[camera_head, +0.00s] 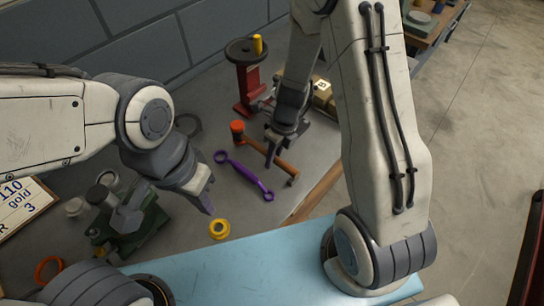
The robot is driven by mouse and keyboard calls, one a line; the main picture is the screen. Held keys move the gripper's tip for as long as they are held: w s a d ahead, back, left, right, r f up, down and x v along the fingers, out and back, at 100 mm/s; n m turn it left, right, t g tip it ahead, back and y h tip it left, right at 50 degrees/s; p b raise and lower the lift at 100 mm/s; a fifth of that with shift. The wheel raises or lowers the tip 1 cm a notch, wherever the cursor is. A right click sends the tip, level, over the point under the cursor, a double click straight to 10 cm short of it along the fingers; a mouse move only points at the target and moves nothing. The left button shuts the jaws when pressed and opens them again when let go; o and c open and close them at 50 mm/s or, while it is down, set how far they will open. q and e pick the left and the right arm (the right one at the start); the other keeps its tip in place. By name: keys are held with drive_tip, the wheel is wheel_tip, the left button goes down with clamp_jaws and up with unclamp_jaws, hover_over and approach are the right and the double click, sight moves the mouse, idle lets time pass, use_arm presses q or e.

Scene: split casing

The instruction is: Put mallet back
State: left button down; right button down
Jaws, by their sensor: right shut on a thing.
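The mallet has an orange-red head (237,127) and a brown wooden handle that runs down to the right. My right gripper (273,156) comes down from above and is shut on the mallet's handle, partly hiding it. I cannot tell whether the mallet touches the table. My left gripper (209,203) hangs over the table to the left, above and beside a yellow ring, away from the mallet. Its fingers are seen from the side, so its opening does not show clearly.
A purple wrench (245,176) lies just below the mallet. A yellow ring (219,229) lies near the blue surface (250,265). A red stand (247,85) with a dark round top rises behind. A green device (130,225) stands at left, near an orange ring (48,269).

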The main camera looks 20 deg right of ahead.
drive_tip(key=shift+f, duration=0.3)
idle(0.6)
drive_tip(key=c, duration=0.6)
unclamp_jaws()
drive_tip(key=shift+f, duration=0.1)
drive_tip(key=p+v, duration=0.3)
drive_tip(key=p, duration=0.1)
drive_tip(key=a+p+v, duration=0.1)
drive_tip(key=p+v, duration=0.2)
drive_tip(key=v, duration=0.1)
drive_tip(key=shift+s+a+r+p, duration=0.25)
drive_tip(key=shift+p, duration=0.15)
drive_tip(key=shift+f, duration=0.1)
